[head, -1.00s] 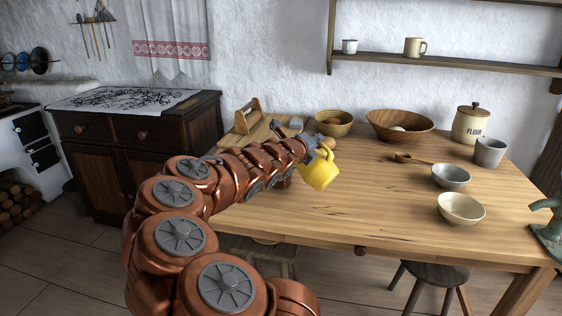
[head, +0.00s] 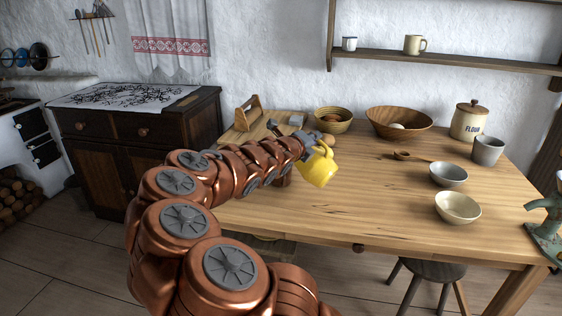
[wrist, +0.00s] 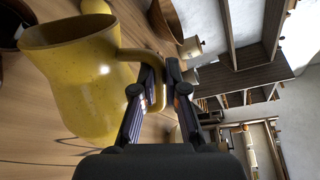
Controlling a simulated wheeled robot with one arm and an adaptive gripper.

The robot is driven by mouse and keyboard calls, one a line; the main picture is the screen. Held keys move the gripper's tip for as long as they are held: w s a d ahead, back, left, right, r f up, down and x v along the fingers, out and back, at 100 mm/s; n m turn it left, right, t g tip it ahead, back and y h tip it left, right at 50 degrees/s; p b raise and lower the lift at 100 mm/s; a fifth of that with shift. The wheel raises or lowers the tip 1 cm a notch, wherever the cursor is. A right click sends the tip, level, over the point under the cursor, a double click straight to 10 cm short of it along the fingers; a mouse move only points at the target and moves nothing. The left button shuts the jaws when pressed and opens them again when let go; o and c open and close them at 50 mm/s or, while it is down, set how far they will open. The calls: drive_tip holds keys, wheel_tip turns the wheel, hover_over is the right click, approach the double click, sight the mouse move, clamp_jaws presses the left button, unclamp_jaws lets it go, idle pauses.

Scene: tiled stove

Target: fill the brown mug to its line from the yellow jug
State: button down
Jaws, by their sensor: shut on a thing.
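The yellow jug (head: 317,171) is held above the table, tilted, with its handle towards the top in the head view. My gripper (wrist: 152,82) is shut on the jug's handle in the wrist view; in the head view my gripper (head: 307,144) is partly hidden by my arm. The jug's mouth is at the upper left in the wrist view, near a dark brown vessel cut off at the edge, likely the brown mug (wrist: 9,28). In the head view a small brown patch (head: 284,178) shows under my wrist. The mug's line and level, and any stream, cannot be seen.
The wooden table (head: 370,215) is clear at its front middle. A grey bowl (head: 449,175), a cream bowl (head: 457,208), a grey cup (head: 488,150) and the flour jar (head: 468,121) stand at the right. A wooden bowl (head: 399,123) and a smaller bowl (head: 333,121) stand behind the jug.

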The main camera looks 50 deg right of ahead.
drive_tip(key=shift+w+r+n+p, duration=0.6)
drive_tip(key=shift+w+r+p, duration=0.15)
drive_tip(key=shift+p, duration=2.3)
idle(1.3)
drive_tip(key=shift+w+r+g+p, duration=0.15)
drive_tip(key=shift+w+g+p, duration=0.25)
drive_tip(key=shift+p, duration=1.25)
drive_tip(key=shift+s+f+b, duration=0.15)
drive_tip(key=shift+f+b, duration=0.2)
drive_tip(key=shift+b, duration=0.8)
drive_tip(key=s+f+m+b, duration=0.1)
drive_tip(key=s+b, duration=0.1)
drive_tip(key=b, duration=0.5)
drive_tip(key=shift+f+t, duration=0.3)
drive_tip(key=shift+t, duration=0.1)
drive_tip(key=b, duration=0.3)
drive_tip(key=shift+s+f+m+b, duration=0.3)
drive_tip(key=shift+s+m+b, duration=0.05)
drive_tip(key=shift+m, duration=0.05)
drive_tip(key=shift+r, duration=0.15)
